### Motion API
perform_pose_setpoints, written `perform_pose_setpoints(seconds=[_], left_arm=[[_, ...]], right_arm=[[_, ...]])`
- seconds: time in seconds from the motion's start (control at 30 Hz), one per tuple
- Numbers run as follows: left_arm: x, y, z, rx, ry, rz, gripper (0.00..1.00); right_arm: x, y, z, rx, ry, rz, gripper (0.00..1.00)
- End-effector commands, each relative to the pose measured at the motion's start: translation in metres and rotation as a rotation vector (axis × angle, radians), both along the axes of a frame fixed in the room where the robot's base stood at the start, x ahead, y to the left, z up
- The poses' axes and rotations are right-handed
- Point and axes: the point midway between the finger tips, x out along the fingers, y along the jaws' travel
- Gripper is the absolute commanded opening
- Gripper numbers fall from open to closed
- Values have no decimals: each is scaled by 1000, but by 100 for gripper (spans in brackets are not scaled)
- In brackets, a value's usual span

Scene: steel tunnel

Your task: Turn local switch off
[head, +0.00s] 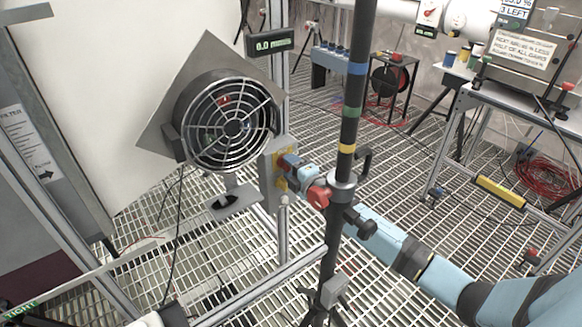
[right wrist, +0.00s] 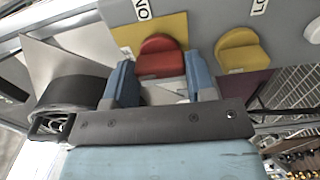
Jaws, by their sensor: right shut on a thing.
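The switch box (head: 268,178) is a grey box with yellow plates, beside the round fan in the head view. In the right wrist view, a red rotary knob (right wrist: 160,62) sits on a yellow plate, with a label showing the letters O and N above it. A yellow knob (right wrist: 240,52) is to its right, under a cut-off label starting "LO". My right gripper (head: 288,164) is at the face of the box. Its two blue fingers (right wrist: 160,76) stand on either side of the red knob, shut on it. My left gripper is not in view.
A black upright pole (head: 350,110) on a stand rises close in front of my right arm. The caged fan (head: 228,122) on its square plate is left of the box. A metal frame rail (head: 270,280) runs below. Grated floor lies open behind.

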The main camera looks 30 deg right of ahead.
Motion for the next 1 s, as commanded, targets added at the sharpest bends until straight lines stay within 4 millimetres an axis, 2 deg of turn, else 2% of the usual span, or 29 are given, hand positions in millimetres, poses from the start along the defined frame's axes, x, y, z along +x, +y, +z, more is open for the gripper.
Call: perform_pose_setpoints(seconds=[0.63,0.67,0.7,0.77,1.0], left_arm=[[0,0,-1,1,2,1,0],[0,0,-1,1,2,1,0],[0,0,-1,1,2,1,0],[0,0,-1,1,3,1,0],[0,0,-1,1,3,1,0]], right_arm=[[0,0,-1,-51,-5,1,27],[0,0,-1,-51,-5,1,56],[0,0,-1,-51,-6,1,65],[0,0,-1,-51,-6,0,77],[0,0,0,-49,-6,0,77]])
